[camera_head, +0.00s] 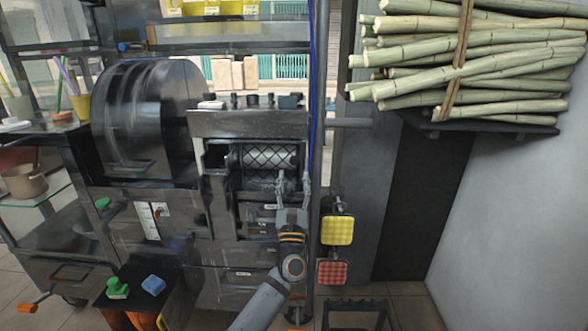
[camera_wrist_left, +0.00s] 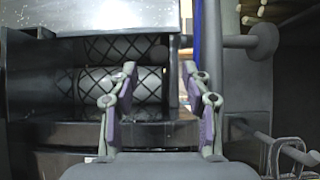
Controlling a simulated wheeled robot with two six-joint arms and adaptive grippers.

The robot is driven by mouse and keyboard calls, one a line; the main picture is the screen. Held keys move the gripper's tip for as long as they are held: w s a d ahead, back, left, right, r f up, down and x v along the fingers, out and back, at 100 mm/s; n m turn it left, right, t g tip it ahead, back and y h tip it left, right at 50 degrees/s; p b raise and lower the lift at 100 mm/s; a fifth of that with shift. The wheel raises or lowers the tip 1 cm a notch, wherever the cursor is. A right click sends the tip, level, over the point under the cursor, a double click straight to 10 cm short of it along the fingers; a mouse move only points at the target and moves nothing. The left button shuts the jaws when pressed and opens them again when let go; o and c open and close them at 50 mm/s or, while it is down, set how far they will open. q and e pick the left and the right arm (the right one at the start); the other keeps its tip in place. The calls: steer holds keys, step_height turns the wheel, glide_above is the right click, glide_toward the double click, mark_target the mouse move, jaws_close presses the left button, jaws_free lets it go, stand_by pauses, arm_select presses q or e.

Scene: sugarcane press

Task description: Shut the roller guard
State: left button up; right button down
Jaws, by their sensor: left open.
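The cane press (camera_head: 250,124) stands in the middle of the head view, its roller opening facing me. Rollers with a diamond pattern (camera_head: 268,157) are exposed in the opening, and they also show in the left wrist view (camera_wrist_left: 118,85). A dark panel (camera_head: 216,158) at the left edge of the opening may be the roller guard standing open; I cannot tell for sure. My left gripper (camera_head: 293,180) is open and empty, in front of the right part of the opening. In the left wrist view its spread fingers (camera_wrist_left: 158,72) point at the rollers, with nothing between them. My right gripper is out of view.
A dark post (camera_head: 318,130) stands right of the opening, with a grey bar (camera_head: 348,122) sticking out beside it. Yellow (camera_head: 338,230) and red (camera_head: 333,272) pads hang at the lower right. Sugarcane stalks (camera_head: 470,55) lie on a shelf (camera_head: 485,124) at the upper right.

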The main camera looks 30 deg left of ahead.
arm_select(q)
steer(key=v, duration=0.7)
steer(key=shift+s, duration=0.2)
steer(key=shift+d+f, duration=0.1)
